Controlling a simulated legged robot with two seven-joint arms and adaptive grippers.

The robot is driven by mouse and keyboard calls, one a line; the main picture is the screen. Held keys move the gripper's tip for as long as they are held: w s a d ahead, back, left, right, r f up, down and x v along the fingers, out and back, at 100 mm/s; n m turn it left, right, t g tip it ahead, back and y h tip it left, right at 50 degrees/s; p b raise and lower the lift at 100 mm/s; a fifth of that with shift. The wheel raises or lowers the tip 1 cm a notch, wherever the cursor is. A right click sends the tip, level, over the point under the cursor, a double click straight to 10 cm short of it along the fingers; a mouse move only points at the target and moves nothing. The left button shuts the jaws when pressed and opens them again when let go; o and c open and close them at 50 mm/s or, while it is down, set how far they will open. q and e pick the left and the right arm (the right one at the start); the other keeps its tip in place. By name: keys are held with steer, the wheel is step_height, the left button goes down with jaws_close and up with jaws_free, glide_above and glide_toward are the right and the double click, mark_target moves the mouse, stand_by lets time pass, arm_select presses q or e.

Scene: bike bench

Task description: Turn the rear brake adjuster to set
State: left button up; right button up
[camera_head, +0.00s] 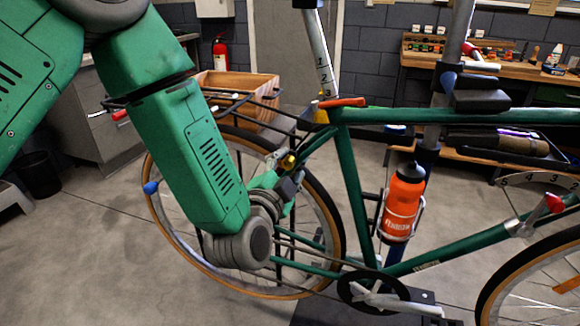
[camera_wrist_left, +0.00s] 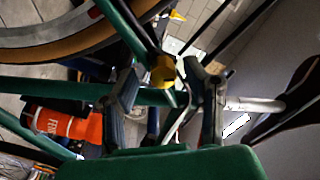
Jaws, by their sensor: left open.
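The green bike stands in front of me. A yellow knob, which looks like the rear brake adjuster (camera_head: 289,161), sits by the top of the rear wheel, left of the seat tube. My left gripper (camera_head: 288,184) is at the knob, partly hidden behind my own wrist. In the left wrist view, the yellow knob (camera_wrist_left: 163,73) shows between the two open fingertips (camera_wrist_left: 160,78), with a gap visible on each side. I cannot tell whether the fingers are level with it in depth. My right gripper is in neither view.
The rear wheel (camera_head: 323,215) and green frame tubes lie close around the left gripper. An orange bottle (camera_head: 403,204) hangs on the frame. A red lever (camera_head: 343,102) is at the seat clamp. A wooden crate (camera_head: 236,86) sits behind the saddle area; a workbench (camera_head: 500,67) stands behind.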

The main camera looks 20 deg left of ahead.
arm_select(q)
steer(key=shift+w+a, duration=0.15)
steer(key=shift+w, duration=0.15)
steer(key=shift+w+a, duration=0.1)
steer(key=shift+a, duration=0.15)
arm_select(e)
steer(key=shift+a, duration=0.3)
arm_select(q)
steer(key=shift+d, duration=0.1)
jaws_close()
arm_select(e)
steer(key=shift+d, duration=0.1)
arm_select(q)
steer(key=shift+n, duration=0.3)
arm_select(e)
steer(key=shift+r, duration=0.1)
